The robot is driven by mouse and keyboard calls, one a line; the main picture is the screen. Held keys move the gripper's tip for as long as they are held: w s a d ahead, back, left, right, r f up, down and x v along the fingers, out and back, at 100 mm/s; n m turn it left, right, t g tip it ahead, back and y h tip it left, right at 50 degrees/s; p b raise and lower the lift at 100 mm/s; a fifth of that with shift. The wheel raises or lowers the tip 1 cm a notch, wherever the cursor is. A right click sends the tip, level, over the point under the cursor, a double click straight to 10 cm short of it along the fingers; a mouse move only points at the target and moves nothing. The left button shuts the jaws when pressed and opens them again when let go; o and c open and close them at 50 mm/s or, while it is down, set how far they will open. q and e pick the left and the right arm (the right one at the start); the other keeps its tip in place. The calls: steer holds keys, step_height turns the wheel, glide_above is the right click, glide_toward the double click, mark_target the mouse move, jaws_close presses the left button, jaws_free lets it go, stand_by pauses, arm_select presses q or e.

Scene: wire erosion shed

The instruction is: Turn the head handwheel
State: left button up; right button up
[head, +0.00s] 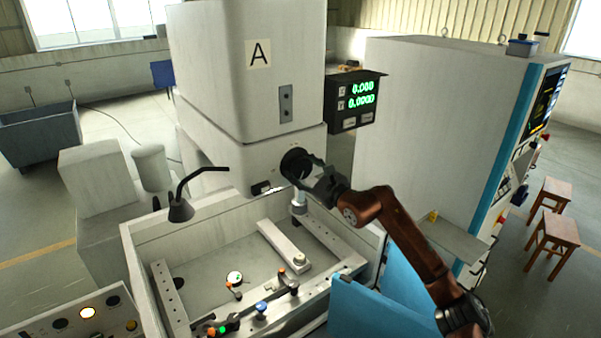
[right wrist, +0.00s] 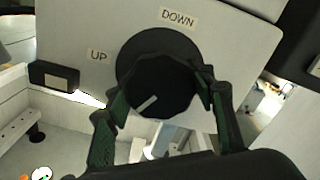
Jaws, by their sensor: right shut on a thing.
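The head handwheel (head: 293,163) is a round black wheel on the front of the white machine head (head: 228,150), under the letter A plate. In the right wrist view the wheel (right wrist: 152,65) fills the middle, with a pale line on its black hub pointing to the lower left. Labels UP (right wrist: 98,56) and DOWN (right wrist: 177,17) are on the panel around it. My right gripper (head: 312,168) is shut on the handwheel, its fingers on either side of the hub. My left gripper is not in view.
A digital readout (head: 356,101) hangs right of the machine head. A black lamp (head: 182,208) stands at the left of the work tank (head: 150,240). A blue panel (head: 370,308) is below my right arm, and a tall white cabinet (head: 430,120) stands to the right.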

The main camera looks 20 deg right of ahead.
steer(key=m+b, duration=0.2)
steer(key=shift+a+f+m, duration=0.1)
steer(key=shift+f+m, duration=0.15)
steer(key=shift+m, duration=0.95)
steer(key=shift+r+m, duration=0.1)
steer(key=shift+m, duration=0.8)
steer(key=m, duration=0.2)
steer(key=shift+r+m, duration=0.1)
steer(key=shift+m, duration=0.2)
steer(key=shift+m+p, duration=0.35)
steer(key=shift+m, duration=1.05)
steer(key=o, duration=1.2)
steer(key=shift+s, duration=0.1)
